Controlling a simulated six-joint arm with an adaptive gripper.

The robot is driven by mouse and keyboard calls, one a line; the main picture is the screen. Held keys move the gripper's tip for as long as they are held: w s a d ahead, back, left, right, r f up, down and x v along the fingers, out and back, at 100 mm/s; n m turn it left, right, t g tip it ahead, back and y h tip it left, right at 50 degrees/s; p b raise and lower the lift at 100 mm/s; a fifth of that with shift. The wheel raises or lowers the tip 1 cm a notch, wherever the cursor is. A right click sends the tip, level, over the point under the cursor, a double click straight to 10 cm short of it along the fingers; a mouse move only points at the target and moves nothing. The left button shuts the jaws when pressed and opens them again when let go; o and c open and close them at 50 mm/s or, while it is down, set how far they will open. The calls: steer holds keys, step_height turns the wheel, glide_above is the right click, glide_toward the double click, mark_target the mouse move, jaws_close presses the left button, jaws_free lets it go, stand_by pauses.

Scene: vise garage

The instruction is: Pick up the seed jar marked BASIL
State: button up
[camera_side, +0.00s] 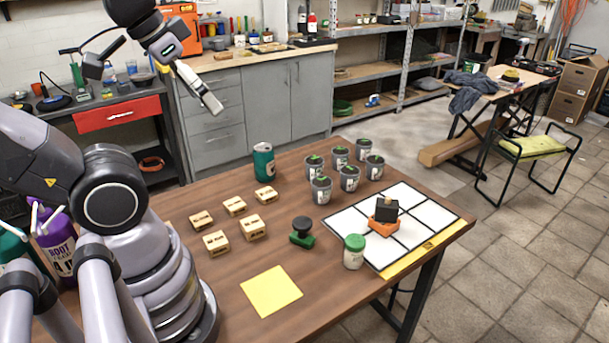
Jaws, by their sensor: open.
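A small pale jar with a green lid (354,252) stands upright on the wooden table, by the near left edge of the white grid board. It is the only jar of this kind that I make out on the table, and I cannot read a BASIL mark on it. My gripper (211,102) is open and empty, high above the back left of the table. It is far up and to the left of the jar, touching nothing.
Several seedling pots (321,190), small wooden boxes (253,228), a teal can (263,163) and a green-based black-knobbed object (302,232) stand around. An orange piece with a black block (386,211) sits on the grid board (430,206). A yellow sheet (270,291) lies in front.

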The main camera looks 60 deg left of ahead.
steer(key=w+d+f+n+t+h, duration=0.1)
steer(key=w+d+f, duration=0.2)
steer(key=w, duration=0.4)
steer(key=w+d+f+h, duration=0.1)
steer(key=w+d+f, duration=0.1)
steer(key=w, duration=0.4)
steer(key=n+t+y, duration=0.3)
glide_above(349, 247)
steer(key=d, duration=0.2)
step_height(349, 247, down, 22)
steer(key=s+f+t, duration=0.1)
steer(key=f, duration=0.1)
steer(key=s+f+m+t+y, duration=0.1)
steer(key=f, duration=0.2)
steer(key=s+a+f+t, duration=0.1)
steer(key=f, duration=0.1)
steer(key=shift+s+f, duration=0.15)
steer(key=shift+s, duration=0.2)
steer(key=shift+s+a+f+m+t, duration=0.15)
steer(key=shift+s+f+m+t, duration=0.2)
steer(key=shift+m, duration=0.15)
steer(key=x, duration=0.7)
steer(key=shift+w+a, duration=0.1)
steer(key=shift+w, duration=0.05)
steer(key=c, duration=1.3)
steer(key=shift+r, duration=0.1)
